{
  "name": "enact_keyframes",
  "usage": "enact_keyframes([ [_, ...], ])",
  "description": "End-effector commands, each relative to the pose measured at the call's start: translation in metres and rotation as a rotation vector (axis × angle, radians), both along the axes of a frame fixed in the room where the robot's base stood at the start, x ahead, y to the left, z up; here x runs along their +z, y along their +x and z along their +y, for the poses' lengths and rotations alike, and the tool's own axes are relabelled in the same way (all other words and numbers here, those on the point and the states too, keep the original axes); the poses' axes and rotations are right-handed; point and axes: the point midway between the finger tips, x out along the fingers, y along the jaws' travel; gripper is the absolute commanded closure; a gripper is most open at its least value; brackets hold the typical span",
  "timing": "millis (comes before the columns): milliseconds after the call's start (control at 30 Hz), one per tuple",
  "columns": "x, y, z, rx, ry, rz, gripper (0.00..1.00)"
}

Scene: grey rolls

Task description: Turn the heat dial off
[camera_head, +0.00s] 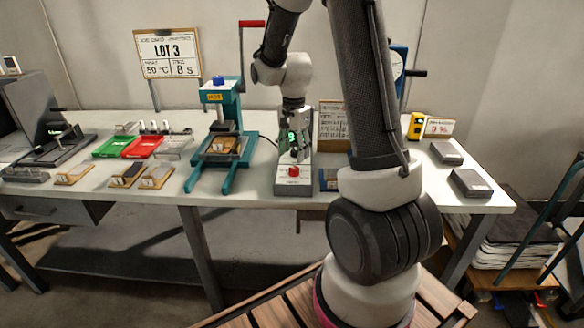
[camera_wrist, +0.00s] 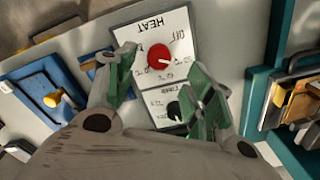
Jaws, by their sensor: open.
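The red heat dial (camera_wrist: 159,56) sits on a white panel (camera_wrist: 140,35) marked HEAT, upside down in the wrist view. Its white pointer mark lies toward the lower right, away from the word OFF above the dial. In the head view the red dial (camera_head: 293,171) is at the front of a grey unit (camera_head: 294,188) on the bench. My gripper (camera_wrist: 162,68) is open, with green-padded fingers on either side of the dial, apart from it in the picture. In the head view my gripper (camera_head: 296,152) points down just behind the dial. Its exact height above the dial is unclear.
A black dial (camera_wrist: 174,110) on a second panel lies beside the heat panel, between my fingers. A teal press (camera_head: 222,140) stands left of the unit. Blue trays (camera_wrist: 48,90) lie on the other side. Grey blocks (camera_head: 470,183) rest at the bench's right.

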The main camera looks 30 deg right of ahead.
Motion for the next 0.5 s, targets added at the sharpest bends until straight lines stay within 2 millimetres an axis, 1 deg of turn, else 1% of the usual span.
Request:
enact_keyframes([
  [33,-0.010,-0.002,0.000,0.000,0.001,0.006,0.47],
  [100,-0.023,-0.001,0.000,0.001,0.001,0.006,0.47],
  [233,-0.043,-0.001,0.000,0.002,0.001,0.004,0.47],
  [400,-0.057,-0.001,0.000,0.002,0.000,0.002,0.47],
  [500,-0.059,-0.001,0.000,0.003,0.000,0.002,0.47],
])
